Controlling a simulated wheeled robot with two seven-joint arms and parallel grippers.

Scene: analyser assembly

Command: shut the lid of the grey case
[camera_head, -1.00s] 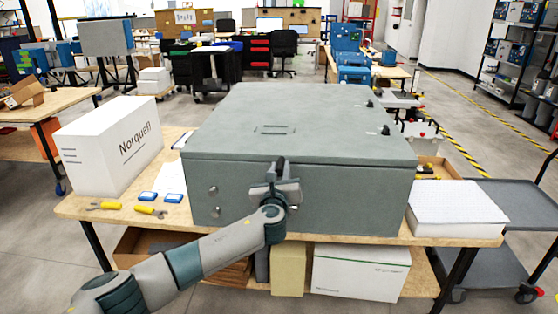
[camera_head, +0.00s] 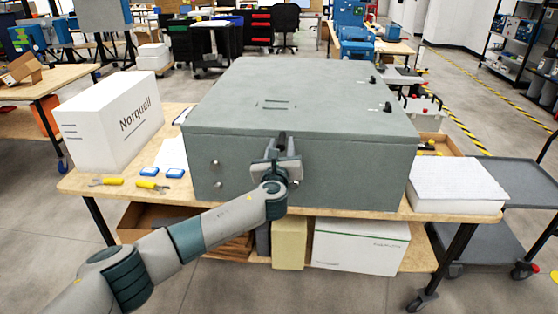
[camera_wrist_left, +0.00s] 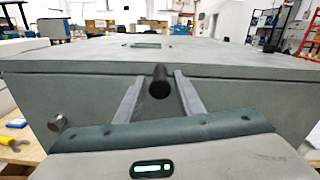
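The grey case (camera_head: 230,165) stands on the wooden table, and its lid (camera_head: 330,95) lies flat over it. A thin dark seam runs under the lid's front edge; I cannot tell whether a small gap is left. My left gripper (camera_head: 282,145) is at the case's front, near the lid's edge. In the left wrist view its two fingers (camera_wrist_left: 155,95) are spread apart, with a dark round knob (camera_wrist_left: 160,82) between them. I see space on both sides of the knob. My right gripper is not in view.
A white box marked Norquell (camera_head: 110,125) stands left of the case, with yellow-handled tools (camera_head: 150,185) and blue pieces (camera_head: 175,173) nearby. A white stack (camera_head: 455,185) lies to the right. A dark cart (camera_head: 510,185) stands beyond the table's right end.

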